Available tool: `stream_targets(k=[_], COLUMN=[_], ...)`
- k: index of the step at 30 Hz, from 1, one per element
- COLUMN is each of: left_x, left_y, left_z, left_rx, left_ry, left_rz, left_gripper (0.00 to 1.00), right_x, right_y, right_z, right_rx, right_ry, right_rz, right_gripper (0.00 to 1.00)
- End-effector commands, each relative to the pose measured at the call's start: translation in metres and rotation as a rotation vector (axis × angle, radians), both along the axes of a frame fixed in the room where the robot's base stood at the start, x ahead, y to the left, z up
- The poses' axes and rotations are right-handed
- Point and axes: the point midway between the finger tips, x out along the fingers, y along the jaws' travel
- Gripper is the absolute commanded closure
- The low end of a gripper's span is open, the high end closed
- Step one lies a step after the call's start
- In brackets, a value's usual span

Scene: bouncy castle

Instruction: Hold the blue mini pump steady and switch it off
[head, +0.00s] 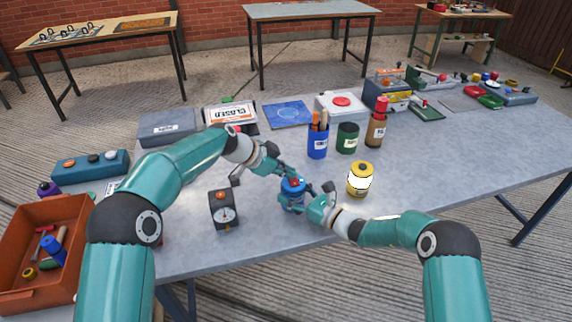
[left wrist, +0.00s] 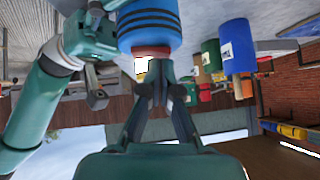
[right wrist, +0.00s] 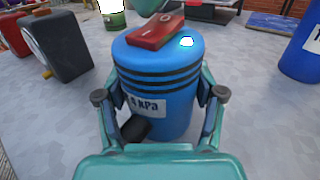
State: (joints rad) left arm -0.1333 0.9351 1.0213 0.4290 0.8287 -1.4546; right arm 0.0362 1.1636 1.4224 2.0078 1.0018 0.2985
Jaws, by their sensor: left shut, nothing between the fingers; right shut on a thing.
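The blue mini pump (head: 292,194) stands upright on the grey table. In the right wrist view the pump (right wrist: 160,75) shows dark bands, a kPa label, a black stub low at the front, a red rocker switch (right wrist: 155,32) on top and a glowing pale light (right wrist: 187,41). My right gripper (right wrist: 158,98) is shut around the pump's body, one finger on each side. My left gripper (head: 286,175) is shut and empty, tips close over the pump's top. In the left wrist view its fingertips (left wrist: 154,85) are by the red switch (left wrist: 150,50); contact is unclear.
A dark gauge box (head: 222,210) stands left of the pump, a yellow canister (head: 360,179) to its right. A blue pen cup (head: 318,142), a green cup (head: 347,138) and a brown bottle (head: 376,128) stand behind. An orange tool bin (head: 22,222) is far left.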

Motion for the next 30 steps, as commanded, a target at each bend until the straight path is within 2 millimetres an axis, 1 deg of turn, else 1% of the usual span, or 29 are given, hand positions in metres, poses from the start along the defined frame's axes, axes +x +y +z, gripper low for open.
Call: stream_targets(k=[1,10,13,20,30], left_x=[0.000,0.000,0.003,0.002,-0.011], left_y=[0.000,0.001,0.001,0.001,-0.003], left_z=[-0.002,-0.003,-0.009,-0.009,-0.008], left_rx=[0.000,0.001,0.001,0.002,0.003], left_ry=[0.001,0.001,0.001,0.002,0.006], left_rz=[0.001,0.001,0.001,0.000,-0.003], left_gripper=[1.00,1.00,1.00,1.00,1.00], right_x=[-0.001,-0.001,-0.001,-0.002,-0.002], right_y=[0.000,0.000,0.000,0.000,0.000], right_z=[-0.007,-0.007,-0.007,-0.007,-0.007], right_rx=[-0.006,-0.006,-0.006,-0.006,-0.006], right_ry=[0.011,0.011,0.011,0.010,0.011], right_rz=[0.000,0.000,0.000,0.001,0.001], right_gripper=[0.88,0.88,0.88,0.88,0.88])
